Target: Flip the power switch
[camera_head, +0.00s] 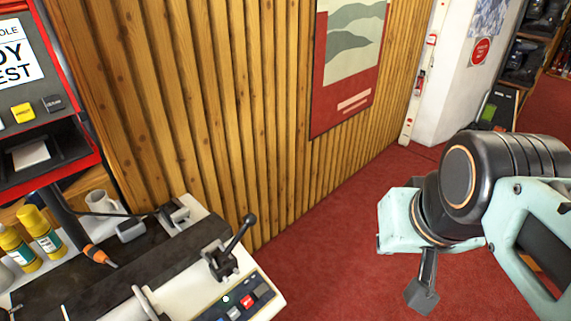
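The binding machine (195,210) is at the lower left, with a black lever (238,240) standing at its right end. A small dark control panel (240,300) sits on its front right corner. Which of these is the power switch I cannot tell for sure. My gripper (421,297) hangs at the right over the red carpet, well apart from the panel and touching nothing. Its dark fingers point down and overlap, so their opening is unclear.
Yellow bottles (40,232), a white mug (103,202) and an orange-tipped tool (98,255) are at the left. A red-framed machine (60,90) stands above them. A wood-slat wall (220,100) runs behind. Open red carpet (330,250) lies between the bench and my arm.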

